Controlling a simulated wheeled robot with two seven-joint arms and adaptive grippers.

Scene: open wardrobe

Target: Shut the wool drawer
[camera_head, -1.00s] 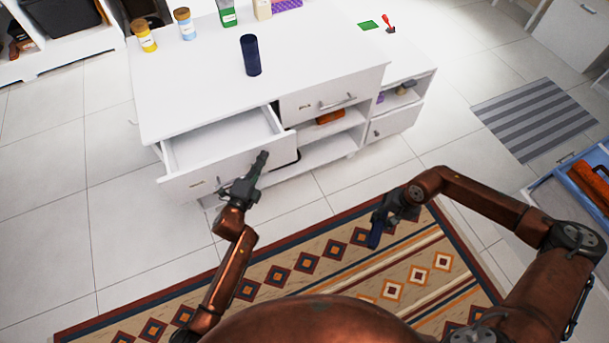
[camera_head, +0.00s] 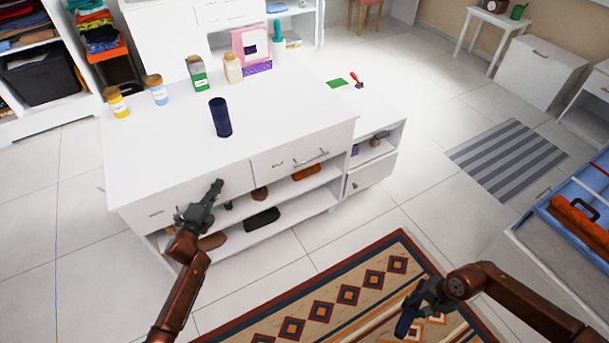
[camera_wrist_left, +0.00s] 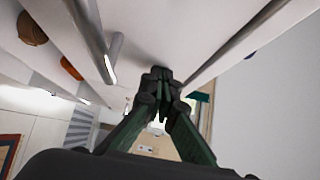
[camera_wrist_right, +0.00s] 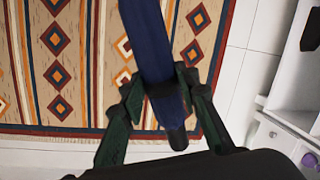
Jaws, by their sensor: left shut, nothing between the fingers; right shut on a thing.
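The wool drawer, taken here as the left drawer (camera_head: 143,207) of the white cabinet, has its front about in line with the drawer to its right in the head view. A small gap cannot be ruled out. My left gripper (camera_head: 217,185) is shut and empty, with its tips at the right part of that drawer front. In the left wrist view its fingertips (camera_wrist_left: 160,76) are together close to a white panel; contact is unclear. My right gripper (camera_head: 416,292) is shut on a dark blue object (camera_wrist_right: 152,45), held above the rug, away from the cabinet.
The right drawer (camera_head: 285,158) has a bar handle. Open shelves below hold several items. A patterned rug (camera_head: 330,290) lies in front; a blue tray (camera_head: 580,205) is at right.

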